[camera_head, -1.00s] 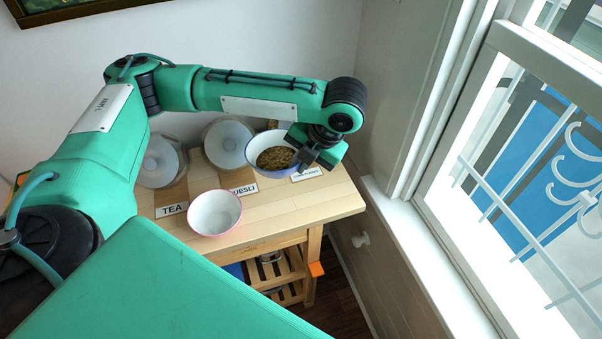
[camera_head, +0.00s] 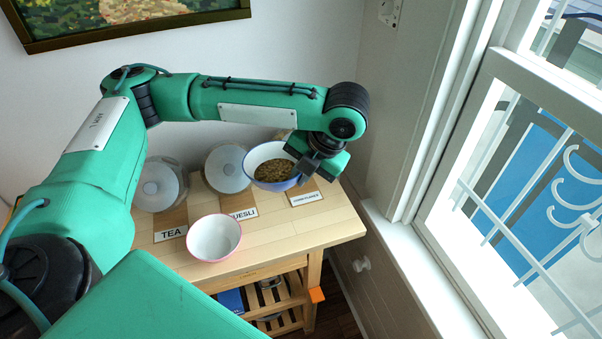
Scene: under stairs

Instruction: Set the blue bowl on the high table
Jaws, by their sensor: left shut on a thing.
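The blue bowl (camera_head: 290,184), white inside with a blue outer wall, holds brown flakes or grain. My left gripper (camera_head: 306,168) is shut on its right rim and holds it, roughly level, over the back right of the wooden high table (camera_head: 285,228). The bowl appears a little above the tabletop; its underside is hidden. My right gripper is not in view.
A pink-rimmed white bowl (camera_head: 214,238) stands empty near the table's front edge. Two lidded jars (camera_head: 160,185) (camera_head: 227,168) stand at the back by labels. The tabletop's front right is clear. A window sill (camera_head: 425,270) lies right.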

